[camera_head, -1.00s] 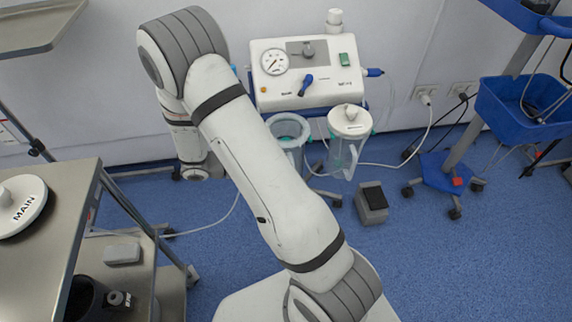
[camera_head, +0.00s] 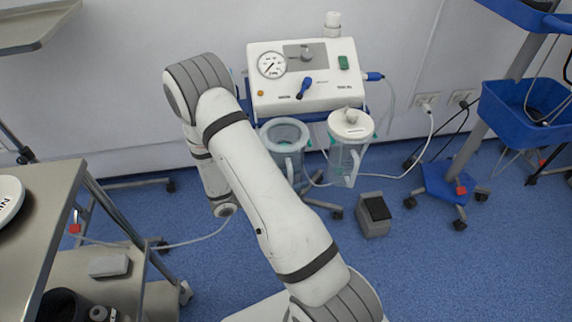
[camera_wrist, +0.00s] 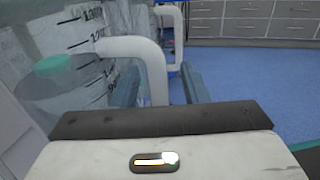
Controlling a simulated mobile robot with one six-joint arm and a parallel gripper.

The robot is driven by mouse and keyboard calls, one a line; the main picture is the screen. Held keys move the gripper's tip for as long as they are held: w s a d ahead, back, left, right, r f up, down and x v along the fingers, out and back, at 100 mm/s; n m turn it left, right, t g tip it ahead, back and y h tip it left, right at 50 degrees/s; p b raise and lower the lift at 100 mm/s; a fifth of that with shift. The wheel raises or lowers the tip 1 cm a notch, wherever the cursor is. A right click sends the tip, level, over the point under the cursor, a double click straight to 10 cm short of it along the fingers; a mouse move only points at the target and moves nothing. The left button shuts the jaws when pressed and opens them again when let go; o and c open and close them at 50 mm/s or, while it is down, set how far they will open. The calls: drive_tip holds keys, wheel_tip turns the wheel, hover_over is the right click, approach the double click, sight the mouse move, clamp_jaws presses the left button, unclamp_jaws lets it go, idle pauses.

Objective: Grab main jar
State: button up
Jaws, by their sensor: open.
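Two clear jars hang on the suction unit in the head view. The left jar (camera_head: 284,132) is open at the top, and the right jar (camera_head: 350,125) has a white lid. A white lid (camera_head: 8,198) with partly visible lettering lies on the left cart. In the wrist view, a clear jar with black graduation marks (camera_wrist: 85,55) is close on the left. Its white handle (camera_wrist: 150,60) reaches between the fingers of my gripper (camera_wrist: 160,82), which are apart. Contact cannot be told. In the head view my gripper is hidden behind my arm.
The suction unit (camera_head: 305,80) stands against the wall. A grey foot pedal (camera_head: 374,212) is on the floor to the right. A steel cart (camera_head: 50,215) is at left, and a blue-basket stand (camera_head: 520,110) at right. A second white handle (camera_wrist: 177,25) shows farther off in the wrist view.

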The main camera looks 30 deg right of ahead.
drive_tip(key=shift+d, duration=0.2)
clamp_jaws()
idle(0.3)
